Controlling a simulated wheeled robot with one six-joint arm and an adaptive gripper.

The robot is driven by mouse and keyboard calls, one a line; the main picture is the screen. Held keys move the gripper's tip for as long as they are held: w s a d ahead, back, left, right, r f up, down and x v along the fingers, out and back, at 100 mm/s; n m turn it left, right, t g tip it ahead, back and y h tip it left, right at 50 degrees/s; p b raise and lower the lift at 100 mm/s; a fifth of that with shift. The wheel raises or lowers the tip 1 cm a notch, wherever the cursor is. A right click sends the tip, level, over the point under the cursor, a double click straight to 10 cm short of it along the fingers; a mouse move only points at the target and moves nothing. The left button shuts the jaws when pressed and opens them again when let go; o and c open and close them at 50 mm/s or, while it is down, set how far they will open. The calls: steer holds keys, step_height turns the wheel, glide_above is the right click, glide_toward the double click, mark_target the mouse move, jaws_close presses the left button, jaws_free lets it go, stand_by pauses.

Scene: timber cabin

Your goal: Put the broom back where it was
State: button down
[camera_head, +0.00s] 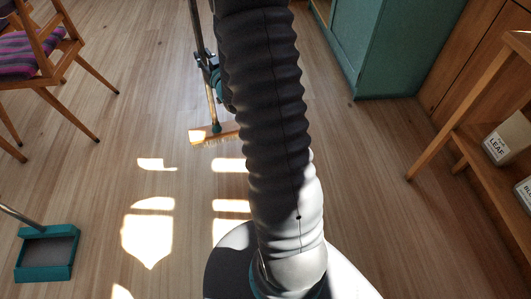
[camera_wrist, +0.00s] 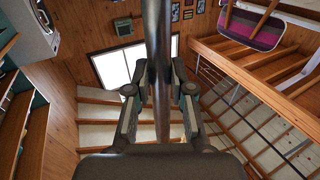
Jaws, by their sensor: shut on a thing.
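The broom (camera_head: 213,133) has a long, thin grey handle and a pale wooden head with light bristles. In the head view it stands nearly upright just left of my arm, its head low at the floor; I cannot tell whether the bristles touch. My gripper (camera_head: 209,68) is partly hidden behind my arm and is shut on the handle. In the wrist view the handle (camera_wrist: 162,50) runs down between the two fingers of my gripper (camera_wrist: 161,97). The right end of the broom head is hidden behind my arm.
A teal dustpan (camera_head: 46,253) with a long handle stands at lower left. A wooden chair (camera_head: 50,62) with a striped cushion is at upper left. A green cabinet (camera_head: 385,45) and a wooden shelf (camera_head: 470,150) with boxes stand right. The floor (camera_head: 140,120) between is clear.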

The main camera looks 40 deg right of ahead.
steer(key=s+d+f+m+g+h+b, duration=0.1)
steer(key=s+d+f+h+b, duration=0.15)
steer(key=s+d, duration=0.7)
steer(key=s+d+f+m+h+b, duration=0.1)
steer(key=s+d+b, duration=0.3)
steer(key=s+d, duration=0.6)
steer(key=w+f+b, duration=0.1)
steer(key=w+f, duration=0.9)
steer(key=w, duration=0.1)
steer(key=shift+w+a+f, duration=0.35)
steer(key=shift+w+a, duration=0.05)
steer(key=shift+f, duration=0.15)
steer(key=c, duration=1)
jaws_free()
